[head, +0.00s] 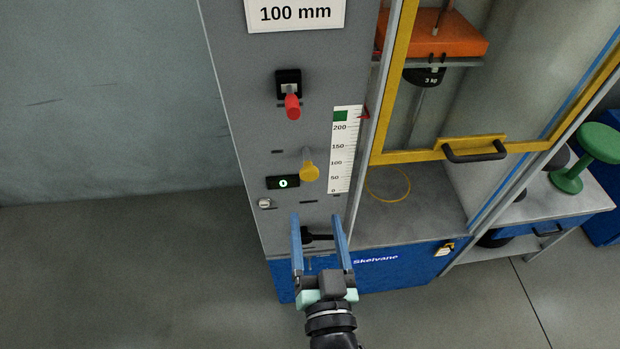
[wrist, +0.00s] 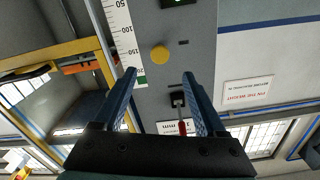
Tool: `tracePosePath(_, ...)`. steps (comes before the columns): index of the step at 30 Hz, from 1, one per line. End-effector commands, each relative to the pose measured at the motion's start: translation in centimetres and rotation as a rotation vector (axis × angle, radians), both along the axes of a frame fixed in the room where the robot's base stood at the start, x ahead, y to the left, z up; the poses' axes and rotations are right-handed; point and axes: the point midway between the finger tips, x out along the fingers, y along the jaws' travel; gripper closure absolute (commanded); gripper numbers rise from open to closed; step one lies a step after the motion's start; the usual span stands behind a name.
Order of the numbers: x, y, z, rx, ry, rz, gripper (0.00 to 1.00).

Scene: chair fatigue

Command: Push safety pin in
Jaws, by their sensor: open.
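A yellow round knob (head: 309,172) on a pale stem sticks out of the grey machine panel (head: 240,95); it also shows in the wrist view (wrist: 159,53). A red-tipped lever (head: 292,106) sits on a black plate above it, and shows low in the wrist view (wrist: 182,128). I cannot tell for certain which of these is the safety pin. My gripper (head: 315,217) is open and empty, with blue fingers, below the yellow knob in the head view. In the wrist view the yellow knob lies just past the fingertips (wrist: 162,71), apart from them.
A yellow-framed guard with a black handle (head: 475,152) stands right, before an orange block (head: 436,32). A bench holds a green stool-shaped object (head: 585,155). Floor at left is clear.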

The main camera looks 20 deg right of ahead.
Motion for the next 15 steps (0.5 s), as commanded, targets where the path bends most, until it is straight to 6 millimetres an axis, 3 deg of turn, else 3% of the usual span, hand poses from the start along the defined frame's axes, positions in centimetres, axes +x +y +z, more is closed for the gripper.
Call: tracePosePath(15, 8.2, -2.2, 0.0, -0.002, 0.000, 0.003, 0.27)
